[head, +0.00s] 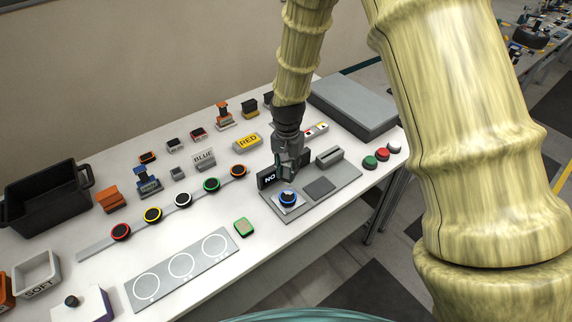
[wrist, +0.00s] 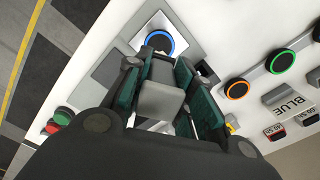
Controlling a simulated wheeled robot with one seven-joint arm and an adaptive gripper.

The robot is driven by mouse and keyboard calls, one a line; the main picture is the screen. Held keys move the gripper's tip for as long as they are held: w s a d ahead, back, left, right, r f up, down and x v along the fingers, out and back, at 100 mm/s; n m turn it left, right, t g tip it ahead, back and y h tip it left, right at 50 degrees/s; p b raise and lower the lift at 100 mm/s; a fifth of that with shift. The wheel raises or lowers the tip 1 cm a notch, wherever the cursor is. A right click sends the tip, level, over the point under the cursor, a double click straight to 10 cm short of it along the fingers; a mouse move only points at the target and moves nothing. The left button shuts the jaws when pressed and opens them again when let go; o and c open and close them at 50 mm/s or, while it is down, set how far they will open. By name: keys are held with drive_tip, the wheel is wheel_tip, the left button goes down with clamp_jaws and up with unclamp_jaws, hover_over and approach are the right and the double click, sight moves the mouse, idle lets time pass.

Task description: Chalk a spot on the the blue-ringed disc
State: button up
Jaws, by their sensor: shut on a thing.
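The blue-ringed disc (head: 288,198) has a dark face and lies on a silver square plate on a grey board. My gripper (head: 286,174) points down just behind and above it. In the wrist view the disc (wrist: 160,43) shows just beyond the fingertips, partly hidden by them. My gripper (wrist: 160,75) is shut on a pale grey block (wrist: 161,101), held between the dark green finger pads. I cannot tell from its look whether it is chalk, nor whether it touches anything. The held block is hidden in the head view.
A black sign reading NO (head: 268,178) stands close beside my gripper. The grey board (head: 342,181) also bears a dark square and a slotted grey block (head: 330,157). Buttons (head: 383,154) are at right.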

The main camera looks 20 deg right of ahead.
sight(288, 183)
drive_tip(key=shift+s+f, duration=0.1)
drive_tip(key=shift+f, duration=0.25)
wheel_tip(288, 183, down, 2)
drive_tip(key=shift+d+f+b, duration=0.1)
drive_tip(key=shift+f+b, duration=0.05)
drive_tip(key=shift+b, duration=0.8)
drive_tip(key=shift+f+b, duration=1)
drive_tip(key=shift+f, duration=0.45)
drive_tip(key=shift+f, duration=0.4)
idle(0.6)
drive_tip(key=shift+r+p, duration=2.4)
drive_tip(key=shift+r, duration=1.15)
